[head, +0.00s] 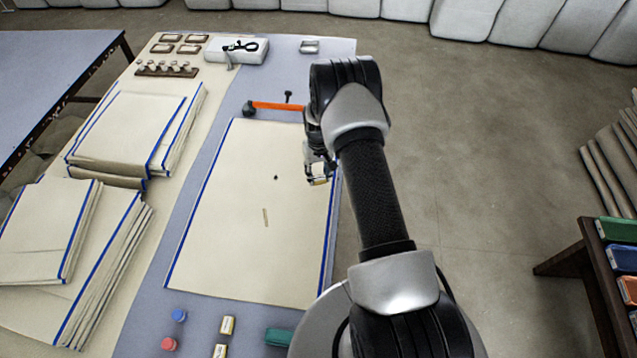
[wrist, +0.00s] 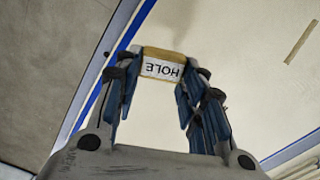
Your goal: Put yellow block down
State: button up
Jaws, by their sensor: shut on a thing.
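A yellow block (wrist: 162,64) with a white face lettered "HOLE" is between the blue-padded fingers of my gripper (wrist: 158,80) in the wrist view. In the head view my gripper (head: 319,170) is over the right edge of a cream cloth (head: 235,255) with blue side borders, and the block (head: 319,181) shows just below the fingers. The cloth lies flat on the table. A small dark spot (head: 276,178) and a thin tan strip (head: 265,217) show on it. I cannot tell whether the block touches the cloth.
Folded cloth stacks (head: 130,125) stand at the left. An orange-handled tool (head: 278,106) lies beyond the cloth. Blue (head: 178,315) and red (head: 169,344) pieces, labelled blocks (head: 227,325) and a teal item (head: 278,337) sit at the near edge. The cloth's middle is mostly clear.

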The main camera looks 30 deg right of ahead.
aim_at(319, 187)
jog(key=shift+f+b, duration=0.4)
jog(key=shift+f, duration=1.85)
jog(key=shift+f, duration=0.15)
jog(key=o, duration=0.9)
jog(key=shift+c, duration=0.2)
